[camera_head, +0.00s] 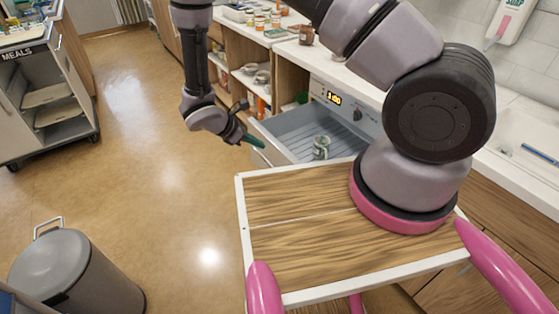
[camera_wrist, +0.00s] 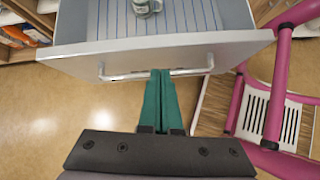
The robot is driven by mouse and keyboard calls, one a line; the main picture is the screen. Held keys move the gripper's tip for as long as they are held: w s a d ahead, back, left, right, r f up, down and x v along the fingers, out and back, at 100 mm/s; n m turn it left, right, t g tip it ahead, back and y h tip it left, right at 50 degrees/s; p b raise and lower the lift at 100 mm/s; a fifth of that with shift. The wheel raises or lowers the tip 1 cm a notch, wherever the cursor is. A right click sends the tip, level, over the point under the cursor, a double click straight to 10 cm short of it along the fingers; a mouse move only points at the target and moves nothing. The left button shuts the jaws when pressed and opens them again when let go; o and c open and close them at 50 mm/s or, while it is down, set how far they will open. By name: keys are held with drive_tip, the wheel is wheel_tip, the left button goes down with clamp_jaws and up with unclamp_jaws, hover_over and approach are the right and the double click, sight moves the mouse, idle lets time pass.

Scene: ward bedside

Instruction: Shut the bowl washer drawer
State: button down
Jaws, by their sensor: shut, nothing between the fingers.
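The bowl washer drawer (camera_head: 285,124) is pulled out from under the counter. In the wrist view its grey front (camera_wrist: 225,50) and bar handle (camera_wrist: 120,77) face my gripper. A greenish-grey cup or jar (camera_head: 320,147) stands inside; it also shows in the wrist view (camera_wrist: 147,7). My gripper (camera_head: 261,143) has green fingers, shut together and empty. In the wrist view the fingertips (camera_wrist: 160,73) are at the middle of the handle, close to the drawer front. I cannot tell whether they touch it.
The washer's panel (camera_head: 345,102) has a lit display and a knob. Open shelves (camera_head: 240,75) with bottles and bowls stand beyond the drawer. A meals trolley (camera_head: 45,95) and a grey bin (camera_head: 72,270) stand at the left. The floor (camera_head: 170,190) between is clear.

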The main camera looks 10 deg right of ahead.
sight(277, 163)
drive_tip(key=d+f, duration=0.2)
drive_tip(key=f, duration=0.2)
drive_tip(key=w+d+f+n, duration=0.1)
drive_tip(key=d+f, duration=0.1)
drive_tip(key=f, duration=0.2)
drive_tip(key=d+f+n, duration=0.1)
drive_tip(key=d+f, duration=0.1)
drive_tip(key=f, duration=0.2)
drive_tip(key=shift+w+d+t, duration=0.25)
drive_tip(key=shift+t, duration=0.05)
